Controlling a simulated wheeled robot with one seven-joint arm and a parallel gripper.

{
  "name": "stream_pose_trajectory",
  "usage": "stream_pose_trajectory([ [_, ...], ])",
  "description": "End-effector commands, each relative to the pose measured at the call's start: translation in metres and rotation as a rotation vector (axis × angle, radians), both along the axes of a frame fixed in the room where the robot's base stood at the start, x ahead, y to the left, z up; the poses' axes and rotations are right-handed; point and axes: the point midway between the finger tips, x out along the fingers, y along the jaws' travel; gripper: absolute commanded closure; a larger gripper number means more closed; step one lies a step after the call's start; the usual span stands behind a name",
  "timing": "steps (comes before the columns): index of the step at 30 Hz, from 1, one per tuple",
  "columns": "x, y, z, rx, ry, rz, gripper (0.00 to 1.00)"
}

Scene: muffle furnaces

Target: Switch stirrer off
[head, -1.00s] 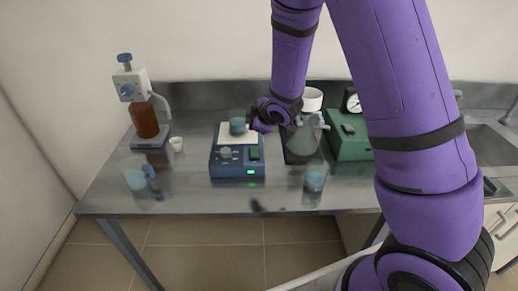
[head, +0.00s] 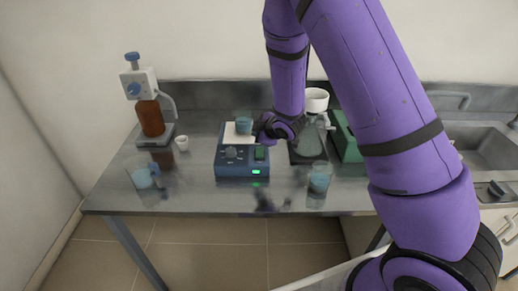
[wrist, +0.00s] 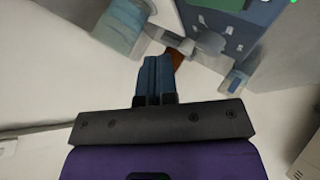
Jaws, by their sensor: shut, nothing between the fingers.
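The stirrer (head: 229,163) is a blue box with a white top plate, a grey knob and a dark green switch (head: 261,153) on its front. A small green light (head: 256,171) glows low on its front. A beaker of blue liquid (head: 243,124) stands on the plate. My gripper (head: 264,137) is at the stirrer's right side, near the plate and switch; contact cannot be made out. In the wrist view my gripper's blue fingers (wrist: 155,76) are shut and empty. The stirrer's blue panel (wrist: 228,22) shows at the upper right there.
A flask on a dark base (head: 309,145) and a green device (head: 345,140) stand right of the stirrer. A brown bottle with a dispenser (head: 150,118) and a white cup (head: 182,143) are left.

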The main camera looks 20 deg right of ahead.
Motion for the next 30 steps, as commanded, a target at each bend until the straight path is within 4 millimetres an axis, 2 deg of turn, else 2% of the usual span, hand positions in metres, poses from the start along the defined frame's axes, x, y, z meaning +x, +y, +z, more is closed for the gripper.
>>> stream_pose_trajectory([
  [3, 0.001, -0.001, -0.016, -0.001, 0.003, 0.000, 1.00],
  [10, 0.004, -0.002, -0.033, -0.001, 0.001, 0.000, 1.00],
  [30, 0.005, -0.002, -0.038, 0.000, 0.000, 0.000, 1.00],
])
